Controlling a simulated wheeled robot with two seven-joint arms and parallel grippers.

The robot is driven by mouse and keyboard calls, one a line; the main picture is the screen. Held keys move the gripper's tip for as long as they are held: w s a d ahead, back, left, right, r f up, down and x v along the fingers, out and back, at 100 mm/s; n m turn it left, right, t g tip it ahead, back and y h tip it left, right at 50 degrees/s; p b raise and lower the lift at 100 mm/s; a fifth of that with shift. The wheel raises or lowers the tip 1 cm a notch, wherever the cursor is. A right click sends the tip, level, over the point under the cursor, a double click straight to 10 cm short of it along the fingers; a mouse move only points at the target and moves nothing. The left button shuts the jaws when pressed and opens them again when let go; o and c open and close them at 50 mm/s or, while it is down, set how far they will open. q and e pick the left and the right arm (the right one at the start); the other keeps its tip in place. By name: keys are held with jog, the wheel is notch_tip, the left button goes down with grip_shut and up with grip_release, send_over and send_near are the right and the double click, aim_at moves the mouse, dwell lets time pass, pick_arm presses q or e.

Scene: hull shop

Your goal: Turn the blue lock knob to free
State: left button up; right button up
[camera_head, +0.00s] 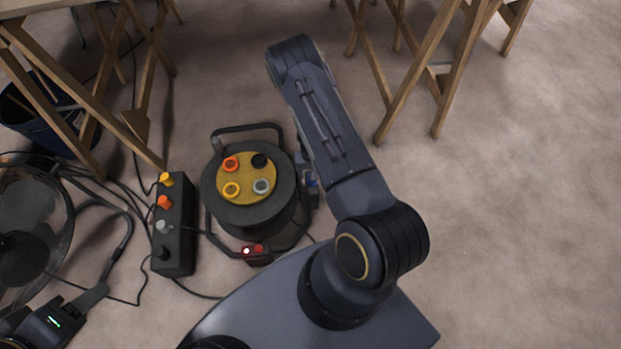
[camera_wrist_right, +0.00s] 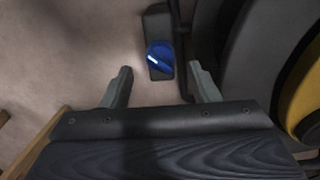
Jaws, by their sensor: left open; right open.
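The blue lock knob (camera_wrist_right: 160,56) shows in the right wrist view, on a narrow dark housing (camera_wrist_right: 157,22). A short white mark lies on its left side, slanting slightly down to the right. My right gripper (camera_wrist_right: 163,80) is open and empty. Its fingers are spread to either side of the knob's line, and the knob is ahead of them, apart from both. In the head view my right arm hides most of that gripper and the housing beside the cable reel (camera_head: 224,213). My left gripper (camera_head: 86,299) is open at the lower left, away from the knob.
A black box with coloured knobs (camera_head: 174,245) stands left of the reel. A fan (camera_head: 35,215) and loose cables lie further left. Wooden trestles (camera_head: 410,85) stand at the back, with a dark bucket (camera_head: 45,120) at the left. The floor (camera_head: 530,220) at the right is clear.

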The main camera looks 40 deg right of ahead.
notch_tip(320, 180, down, 4)
jog(key=shift+f+b, duration=0.1)
jog(key=shift+b, duration=0.45)
jog(key=c, duration=1)
jog(key=shift+o, duration=0.2)
